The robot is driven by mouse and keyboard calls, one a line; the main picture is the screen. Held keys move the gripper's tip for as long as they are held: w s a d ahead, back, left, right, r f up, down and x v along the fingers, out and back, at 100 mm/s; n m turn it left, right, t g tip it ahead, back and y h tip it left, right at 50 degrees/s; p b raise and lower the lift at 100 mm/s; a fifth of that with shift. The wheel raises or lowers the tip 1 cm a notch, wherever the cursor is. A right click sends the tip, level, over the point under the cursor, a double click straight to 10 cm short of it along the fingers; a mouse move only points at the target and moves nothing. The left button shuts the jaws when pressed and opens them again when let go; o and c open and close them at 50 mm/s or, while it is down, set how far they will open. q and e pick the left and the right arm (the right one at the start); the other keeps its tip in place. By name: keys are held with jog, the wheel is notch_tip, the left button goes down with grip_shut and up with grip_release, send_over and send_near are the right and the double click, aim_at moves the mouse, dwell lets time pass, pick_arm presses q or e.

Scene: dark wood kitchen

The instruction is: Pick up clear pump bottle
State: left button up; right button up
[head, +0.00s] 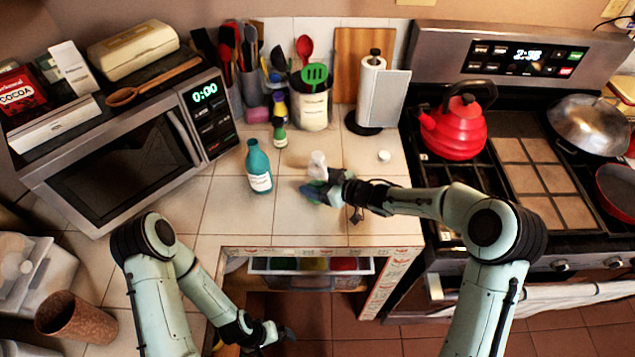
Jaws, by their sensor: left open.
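A small whitish, translucent object (317,161) stands on the tiled counter, right of the teal bottle; it looks like the clear pump bottle, though its shape is too small to make out fully. My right gripper (312,190) is low over the counter just in front of it, overlapping its lower part in the picture. Whether the fingers touch or hold it cannot be told. My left gripper (283,333) is open, low in front of the counter and below the open drawer, away from the bottle.
A teal bottle (258,167) stands left of my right gripper. Behind are a yellow-and-dark bottle (279,131), a utensil crock (313,108) and a paper towel holder (371,92). A microwave (120,155) is left, a red kettle (456,125) right. A drawer (312,266) is open.

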aim_at(323, 159)
jog(key=shift+c, duration=1.3)
jog(key=shift+r, duration=0.15)
jog(key=r, duration=0.2)
jog(key=r+p, duration=0.1)
jog(key=r, duration=0.5)
jog(key=shift+w+r+p, duration=0.2)
jog(key=shift+w+p, duration=0.05)
jog(key=shift+p, duration=0.15)
jog(key=shift+r, duration=0.35)
jog(key=shift+s+r, duration=0.35)
jog(key=shift+r, duration=0.05)
pick_arm(q)
jog(key=w+r, duration=0.2)
jog(key=shift+w+r, duration=0.1)
jog(key=shift+w, duration=0.2)
pick_arm(e)
jog(key=shift+w+f, duration=0.15)
jog(key=shift+f, duration=0.05)
